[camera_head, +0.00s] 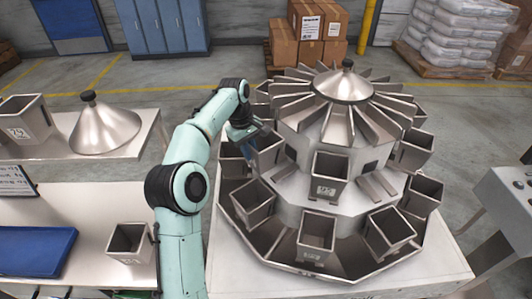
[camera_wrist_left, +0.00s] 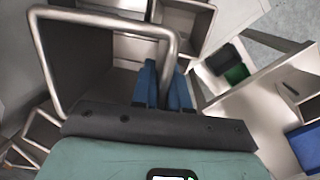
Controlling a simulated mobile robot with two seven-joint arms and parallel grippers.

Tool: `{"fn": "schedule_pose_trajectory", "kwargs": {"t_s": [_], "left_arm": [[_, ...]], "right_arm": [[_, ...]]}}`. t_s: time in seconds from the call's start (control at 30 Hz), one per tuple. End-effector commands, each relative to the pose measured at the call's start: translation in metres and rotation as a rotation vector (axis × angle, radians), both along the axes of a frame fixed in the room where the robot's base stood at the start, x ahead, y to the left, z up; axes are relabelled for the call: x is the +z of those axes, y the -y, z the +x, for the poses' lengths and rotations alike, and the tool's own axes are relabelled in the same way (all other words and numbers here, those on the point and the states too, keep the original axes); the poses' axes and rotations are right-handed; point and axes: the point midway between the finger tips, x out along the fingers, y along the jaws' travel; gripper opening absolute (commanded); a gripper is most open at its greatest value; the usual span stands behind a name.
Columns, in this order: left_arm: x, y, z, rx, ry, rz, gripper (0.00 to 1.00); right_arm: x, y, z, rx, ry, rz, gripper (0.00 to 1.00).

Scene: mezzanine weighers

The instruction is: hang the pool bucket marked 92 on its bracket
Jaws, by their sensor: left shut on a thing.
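My left gripper (camera_head: 246,150) is at the left side of the round weigher (camera_head: 343,120), by the upper ring of buckets. Its blue fingers (camera_wrist_left: 165,88) are shut on the bent tube handle (camera_wrist_left: 110,22) of a steel bucket. That held bucket (camera_head: 268,150) is beside the weigher's body in the head view, and its open inside (camera_wrist_left: 80,65) fills the left of the wrist view. I cannot read a number on it, and I cannot tell if it touches its bracket. My right gripper is not in view.
Upper buckets (camera_head: 328,178) and lower buckets (camera_head: 316,235) ring the weigher closely. Bare brackets (camera_head: 377,187) show between some upper ones. A loose bucket (camera_head: 128,243) and a blue tray (camera_head: 35,252) are on the left bench. A steel cone (camera_head: 104,130) stands behind, on a shelf.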

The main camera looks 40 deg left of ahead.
Motion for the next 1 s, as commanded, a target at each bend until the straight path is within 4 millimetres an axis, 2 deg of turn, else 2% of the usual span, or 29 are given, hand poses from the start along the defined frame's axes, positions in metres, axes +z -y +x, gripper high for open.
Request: {"fn": "schedule_pose_trajectory", "kwargs": {"t_s": [0.17, 0.37, 0.5, 0.9, 0.93, 1.0], "left_arm": [[0.002, 0.011, 0.01, -0.001, 0.005, 0.001, 0.0], [0.003, 0.039, 0.034, -0.003, 0.007, 0.0, 0.0], [-0.012, 0.038, 0.032, 0.002, 0.002, 0.001, 0.0], [-0.017, 0.038, 0.032, 0.002, 0.003, 0.001, 0.0], [-0.018, 0.038, 0.032, 0.001, 0.0, 0.001, 0.21], [-0.018, 0.038, 0.032, 0.001, 0.0, 0.001, 0.4]], "right_arm": [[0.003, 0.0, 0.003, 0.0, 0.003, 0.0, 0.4], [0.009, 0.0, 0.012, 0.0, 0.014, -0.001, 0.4], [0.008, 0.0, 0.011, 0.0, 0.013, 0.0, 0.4], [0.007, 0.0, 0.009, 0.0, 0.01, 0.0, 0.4], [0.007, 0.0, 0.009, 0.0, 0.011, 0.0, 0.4], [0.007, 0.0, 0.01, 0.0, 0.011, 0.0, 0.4]]}}
